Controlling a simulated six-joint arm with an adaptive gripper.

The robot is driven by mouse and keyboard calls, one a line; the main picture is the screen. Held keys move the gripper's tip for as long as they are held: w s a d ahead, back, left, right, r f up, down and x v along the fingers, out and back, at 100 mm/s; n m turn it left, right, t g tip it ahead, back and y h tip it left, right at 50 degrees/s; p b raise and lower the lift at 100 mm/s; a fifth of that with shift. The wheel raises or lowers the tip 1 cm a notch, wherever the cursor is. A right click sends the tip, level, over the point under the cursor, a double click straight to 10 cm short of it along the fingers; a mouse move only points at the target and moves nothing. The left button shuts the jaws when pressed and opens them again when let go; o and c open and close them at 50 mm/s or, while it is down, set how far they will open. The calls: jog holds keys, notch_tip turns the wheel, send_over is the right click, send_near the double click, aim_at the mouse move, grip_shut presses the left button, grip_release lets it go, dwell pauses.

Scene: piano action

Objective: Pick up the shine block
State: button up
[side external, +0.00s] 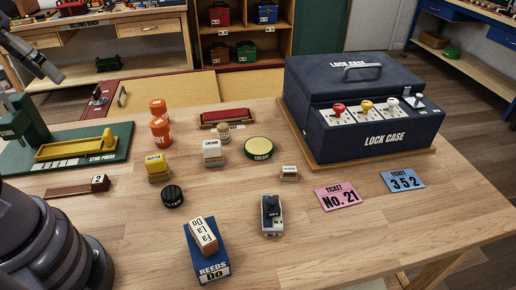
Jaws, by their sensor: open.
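I cannot read a "shine" label on any block. The candidates are a yellow block (158,168) with a small dark label, a white-topped block (213,153) to its right, and a small cream block (289,173) further right. All stand on the wooden table (330,240). My gripper (52,76) shows at the upper left edge, dark and partly cut off by the frame. It is open, raised, and well away from all these blocks, with nothing seen in it.
A dark blue lock case (365,143) stands at the back right. A green stub press (100,148) is at left.

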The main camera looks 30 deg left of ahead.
jog(key=w+d+f+n+g+h, duration=0.4)
jog(key=w+d+n+h, duration=0.15)
jog(key=w+d, duration=0.4)
jog(key=n+t+h, duration=0.5)
jog(key=n+t, duration=0.2)
jog(key=n, duration=1.2)
send_over(287, 169)
jog(key=s+a, duration=0.7)
jog(key=a, duration=0.3)
jog(key=shift+m, duration=0.25)
notch_tip(287, 169, down, 30)
jog(key=shift+d+f, duration=0.1)
jog(key=shift+d, duration=0.05)
jog(key=x, duration=0.8)
jog(key=shift+w+a+f, duration=0.1)
jog(key=shift+a+f, duration=0.1)
jog(key=shift+f, duration=0.05)
jog(key=shift+x, duration=2.95)
grip_shut()
